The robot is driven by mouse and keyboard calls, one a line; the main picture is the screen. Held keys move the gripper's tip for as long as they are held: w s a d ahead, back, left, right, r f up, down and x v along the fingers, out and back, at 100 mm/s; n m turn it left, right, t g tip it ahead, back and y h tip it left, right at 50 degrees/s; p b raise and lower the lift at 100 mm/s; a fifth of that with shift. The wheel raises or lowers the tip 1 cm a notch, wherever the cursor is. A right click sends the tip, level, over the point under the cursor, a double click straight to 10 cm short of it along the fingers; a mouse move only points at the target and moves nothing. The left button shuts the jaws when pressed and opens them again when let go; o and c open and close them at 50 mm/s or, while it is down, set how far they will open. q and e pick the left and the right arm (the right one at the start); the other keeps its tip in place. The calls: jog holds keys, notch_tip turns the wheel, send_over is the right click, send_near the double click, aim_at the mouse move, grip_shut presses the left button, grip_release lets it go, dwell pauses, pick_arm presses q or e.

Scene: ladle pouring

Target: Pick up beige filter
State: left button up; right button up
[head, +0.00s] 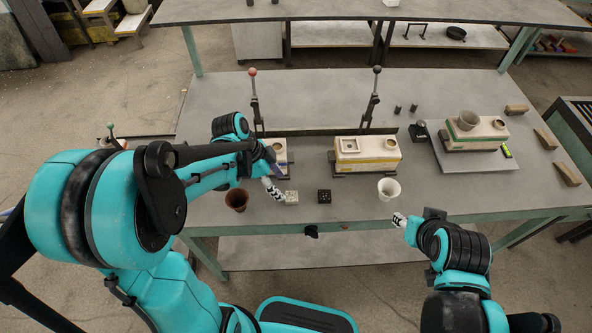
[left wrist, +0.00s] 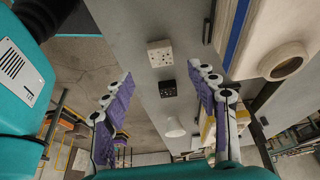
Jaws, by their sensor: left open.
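The beige filter (head: 291,197) is a small pale square block with dark holes, lying on the grey table near its front edge. In the left wrist view the beige filter (left wrist: 159,53) shows just beyond the fingertips, roughly between their lines. My left gripper (head: 275,178) is open and empty, close to the filter on its left and far side; it also shows in the left wrist view (left wrist: 161,75). A black filter (head: 324,196) of like shape lies right of the beige one, also in the left wrist view (left wrist: 168,88). My right gripper (head: 399,219) is near the front edge.
A brown cup (head: 237,200) stands left of the filters and a white cup (head: 388,189) to the right. Behind are a mould block (head: 366,152) and another (head: 280,152), partly hidden by my left arm. Upright levers (head: 374,95) stand behind them.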

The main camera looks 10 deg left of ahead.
aim_at(291, 196)
pick_arm(q)
jog(key=b+x, duration=0.1)
jog(key=x, duration=0.2)
jog(key=shift+w+r, duration=0.1)
jog(key=b+x, duration=0.2)
jog(key=x, duration=0.3)
jog(key=shift+b, duration=0.3)
jog(key=c, duration=0.9)
